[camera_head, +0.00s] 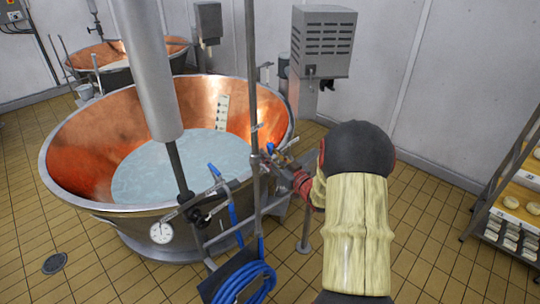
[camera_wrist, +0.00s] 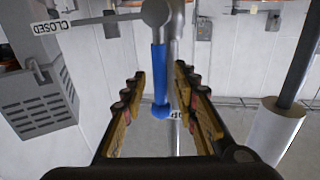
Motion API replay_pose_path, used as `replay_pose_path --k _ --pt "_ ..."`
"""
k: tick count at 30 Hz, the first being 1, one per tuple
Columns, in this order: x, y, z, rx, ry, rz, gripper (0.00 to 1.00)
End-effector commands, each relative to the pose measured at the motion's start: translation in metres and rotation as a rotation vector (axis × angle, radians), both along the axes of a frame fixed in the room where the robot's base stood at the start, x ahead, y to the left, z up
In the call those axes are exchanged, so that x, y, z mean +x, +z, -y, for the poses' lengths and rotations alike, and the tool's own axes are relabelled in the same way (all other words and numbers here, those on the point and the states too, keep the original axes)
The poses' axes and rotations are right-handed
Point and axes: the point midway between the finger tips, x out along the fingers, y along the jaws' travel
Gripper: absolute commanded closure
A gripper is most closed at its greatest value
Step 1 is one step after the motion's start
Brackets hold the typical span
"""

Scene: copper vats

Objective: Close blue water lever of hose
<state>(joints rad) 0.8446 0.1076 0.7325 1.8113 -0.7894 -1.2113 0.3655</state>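The blue water lever (camera_wrist: 159,75) hangs down from a grey metal pipe fitting (camera_wrist: 156,12) in the wrist view. A white "CLOSED" label (camera_wrist: 50,27) is to its upper left; another label by the lever's lower end is partly hidden. My gripper (camera_wrist: 160,98) is open, with one finger on each side of the lever and visible gaps between. In the head view my gripper (camera_head: 279,158) is at the pipework by the vat's right rim, and the lever is hard to make out there.
A copper vat (camera_head: 100,135) of pale liquid stands left of my arm. A blue hose (camera_head: 245,283) hangs coiled below the pipes, with a blue spray handle (camera_head: 222,185) above. A grey box (camera_head: 322,42) stands behind. A rack (camera_head: 505,190) is far right.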

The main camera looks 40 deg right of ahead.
Motion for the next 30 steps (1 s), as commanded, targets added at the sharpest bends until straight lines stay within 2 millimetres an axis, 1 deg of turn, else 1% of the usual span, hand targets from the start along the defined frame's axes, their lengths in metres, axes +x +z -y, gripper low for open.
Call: replay_pose_path --k 3,10,26,30 --pt "0.0053 0.0 0.0001 0.0 0.001 0.0 0.71" --pt "0.0057 0.0 0.0005 0.0 0.0 0.0 0.71" --pt "0.0054 0.0 0.0005 0.0 0.0 0.0 1.0" --pt "0.0054 -0.0001 0.0005 0.0 0.0 0.0 1.0"
